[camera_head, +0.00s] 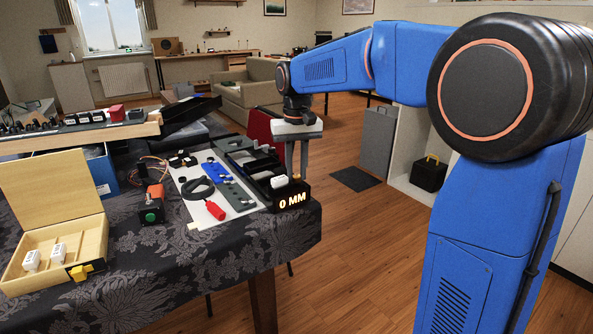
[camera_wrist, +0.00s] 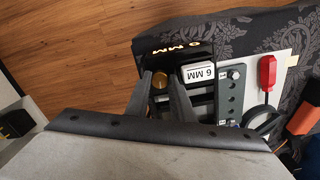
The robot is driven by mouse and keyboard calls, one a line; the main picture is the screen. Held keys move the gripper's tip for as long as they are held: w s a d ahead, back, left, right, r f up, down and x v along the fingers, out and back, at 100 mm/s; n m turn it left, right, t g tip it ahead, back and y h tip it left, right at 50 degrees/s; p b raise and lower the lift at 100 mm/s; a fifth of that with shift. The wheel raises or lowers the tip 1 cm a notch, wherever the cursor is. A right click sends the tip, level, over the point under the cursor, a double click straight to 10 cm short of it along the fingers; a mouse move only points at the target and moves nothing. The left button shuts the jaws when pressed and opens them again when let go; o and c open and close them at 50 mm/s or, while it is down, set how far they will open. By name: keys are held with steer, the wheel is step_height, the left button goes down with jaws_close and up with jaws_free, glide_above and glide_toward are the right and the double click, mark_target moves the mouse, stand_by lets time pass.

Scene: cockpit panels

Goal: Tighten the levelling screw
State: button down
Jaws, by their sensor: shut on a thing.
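A blue-grey strip with holes (camera_wrist: 230,95), a red-handled tool (camera_head: 215,210) and a black coil (camera_head: 198,188) lie next to the device. An open wooden box (camera_head: 92,240) with white blocks stands at left.

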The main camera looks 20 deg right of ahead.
steer(key=shift+m, duration=1.1)
steer(key=c, duration=1.5)
jaws_free()
steer(key=shift+c, duration=0.2)
